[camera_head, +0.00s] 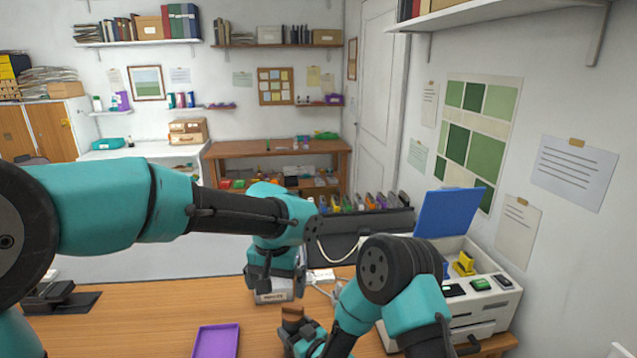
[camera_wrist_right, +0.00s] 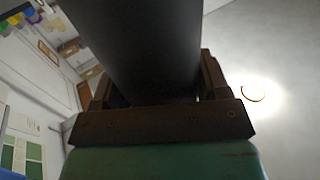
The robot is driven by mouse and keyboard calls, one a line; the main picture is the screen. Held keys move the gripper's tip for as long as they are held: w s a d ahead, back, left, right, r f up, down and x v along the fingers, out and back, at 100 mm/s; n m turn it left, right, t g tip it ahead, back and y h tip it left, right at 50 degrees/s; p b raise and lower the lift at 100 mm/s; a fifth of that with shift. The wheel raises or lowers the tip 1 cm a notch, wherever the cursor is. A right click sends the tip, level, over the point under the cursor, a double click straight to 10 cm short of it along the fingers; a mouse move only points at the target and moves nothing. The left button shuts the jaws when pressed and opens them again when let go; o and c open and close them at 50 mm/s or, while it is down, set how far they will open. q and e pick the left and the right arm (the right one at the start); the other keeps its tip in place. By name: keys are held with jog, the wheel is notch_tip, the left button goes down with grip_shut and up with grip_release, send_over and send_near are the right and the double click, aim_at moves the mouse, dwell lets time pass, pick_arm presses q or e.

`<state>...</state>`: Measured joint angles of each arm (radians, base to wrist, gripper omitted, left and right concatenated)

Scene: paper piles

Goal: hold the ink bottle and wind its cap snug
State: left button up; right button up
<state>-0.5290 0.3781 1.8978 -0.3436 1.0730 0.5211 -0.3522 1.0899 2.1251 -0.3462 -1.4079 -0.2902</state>
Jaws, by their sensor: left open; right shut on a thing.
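My right gripper (camera_head: 298,328) is low at the front of the desk. In the right wrist view its jaws (camera_wrist_right: 155,95) are shut on a large, smooth dark body, which I take to be the ink bottle (camera_wrist_right: 140,45). In the head view a small brown rounded piece (camera_head: 292,314) stands at that gripper; it may be the bottle's top or cap, but I cannot tell. My left gripper (camera_head: 274,288) is open and points down, higher in the picture and a little left of the right one. Its fingertips are hard to make out.
A white open case (camera_head: 490,300) with a blue lid (camera_head: 447,212) stands right. A dark pad (camera_head: 70,301) lies left.

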dwell(0.3)
jog(key=o, duration=1.1)
jog(key=v, duration=1.2)
